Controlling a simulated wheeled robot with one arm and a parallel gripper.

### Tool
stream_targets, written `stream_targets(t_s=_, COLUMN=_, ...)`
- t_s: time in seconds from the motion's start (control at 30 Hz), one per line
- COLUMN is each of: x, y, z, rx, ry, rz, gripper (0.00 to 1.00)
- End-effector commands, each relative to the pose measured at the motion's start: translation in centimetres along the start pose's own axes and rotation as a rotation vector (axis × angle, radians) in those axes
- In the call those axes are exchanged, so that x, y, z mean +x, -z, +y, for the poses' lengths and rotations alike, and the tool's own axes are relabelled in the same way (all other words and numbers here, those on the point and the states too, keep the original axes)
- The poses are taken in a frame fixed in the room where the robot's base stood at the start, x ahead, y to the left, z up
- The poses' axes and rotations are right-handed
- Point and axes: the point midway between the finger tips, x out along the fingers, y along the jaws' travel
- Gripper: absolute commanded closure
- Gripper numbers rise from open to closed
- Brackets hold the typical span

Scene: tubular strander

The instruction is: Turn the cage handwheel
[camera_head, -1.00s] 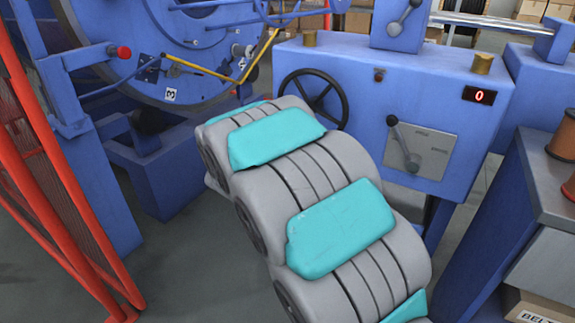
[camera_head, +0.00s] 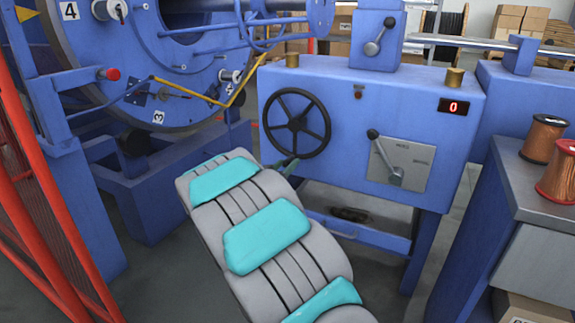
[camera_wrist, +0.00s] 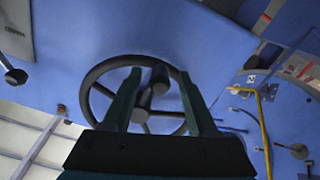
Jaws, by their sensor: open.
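The cage handwheel (camera_head: 297,124) is a black spoked wheel on the front left of the blue machine housing. It shows whole in the head view. In the head view my arm reaches up to just below the wheel, and a dark green part of the gripper shows there.
A lever on a grey plate (camera_head: 401,165) and a red display (camera_head: 453,107) reading 0 are right of the wheel. The large blue cage (camera_head: 165,60) and a yellow bar (camera_head: 190,91) are left. A red mesh guard (camera_head: 40,200) stands far left. Copper spools (camera_head: 543,138) sit right.

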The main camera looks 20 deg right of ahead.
Motion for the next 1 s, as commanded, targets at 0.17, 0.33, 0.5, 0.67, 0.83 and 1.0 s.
stream_targets(t_s=0.17, x=1.2, y=-0.02, z=-0.05, rx=-0.001, ry=0.002, rz=0.0, gripper=0.41)
stream_targets(t_s=0.33, x=1.4, y=0.06, z=-0.06, rx=-0.001, ry=0.003, rz=0.0, gripper=0.41)
stream_targets(t_s=0.5, x=1.38, y=0.06, z=-0.06, rx=-0.001, ry=0.003, rz=0.0, gripper=0.45)
stream_targets(t_s=0.67, x=1.38, y=0.07, z=-0.05, rx=0.0, ry=0.003, rz=0.0, gripper=0.63)
stream_targets(t_s=0.83, x=1.37, y=0.06, z=-0.05, rx=0.0, ry=0.003, rz=0.0, gripper=0.82)
stream_targets(t_s=1.0, x=1.37, y=0.07, z=-0.05, rx=0.0, ry=0.003, rz=0.0, gripper=1.0)
